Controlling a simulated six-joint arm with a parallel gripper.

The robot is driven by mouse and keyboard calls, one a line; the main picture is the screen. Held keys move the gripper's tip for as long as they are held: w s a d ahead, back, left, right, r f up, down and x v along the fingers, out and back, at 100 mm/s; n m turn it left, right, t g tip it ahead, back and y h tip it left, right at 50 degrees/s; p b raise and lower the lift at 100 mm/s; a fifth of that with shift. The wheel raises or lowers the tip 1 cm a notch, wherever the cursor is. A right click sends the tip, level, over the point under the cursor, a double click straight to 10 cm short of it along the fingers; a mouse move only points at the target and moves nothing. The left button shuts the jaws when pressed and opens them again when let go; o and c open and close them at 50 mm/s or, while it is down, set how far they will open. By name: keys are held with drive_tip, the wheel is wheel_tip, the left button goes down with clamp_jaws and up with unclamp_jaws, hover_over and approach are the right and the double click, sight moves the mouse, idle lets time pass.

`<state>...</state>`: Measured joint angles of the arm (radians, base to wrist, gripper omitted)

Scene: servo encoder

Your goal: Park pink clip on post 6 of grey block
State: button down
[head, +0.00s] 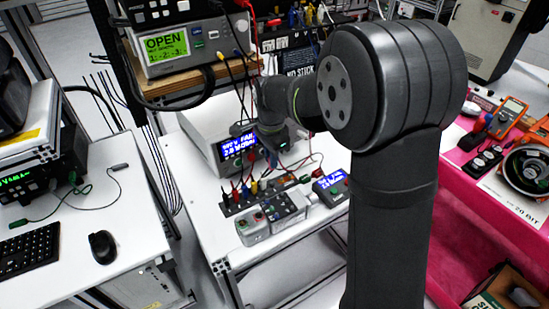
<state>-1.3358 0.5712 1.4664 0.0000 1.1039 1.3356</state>
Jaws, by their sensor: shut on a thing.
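My gripper (274,148) is small in the head view, below my wrist and over the back of the white bench. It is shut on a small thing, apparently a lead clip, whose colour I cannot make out. The grey block (228,209) is a dark strip on the bench, in front of and below my gripper. Several coloured clips, red, yellow, blue and black, stand along it. The post numbers are too small to read, so I cannot tell post 6. I cannot pick out the pink clip with certainty.
A bench instrument (205,140) with a blue display stands behind the block. Thin leads loop around my gripper. A shelf meter (163,47) reads OPEN.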

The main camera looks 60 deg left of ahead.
drive_tip(key=shift+f, duration=3.35)
drive_tip(key=shift+f, duration=0.2)
drive_tip(key=c, duration=1.3)
unclamp_jaws()
drive_tip(key=shift+c, duration=0.2)
drive_tip(key=shift+r, duration=3.55)
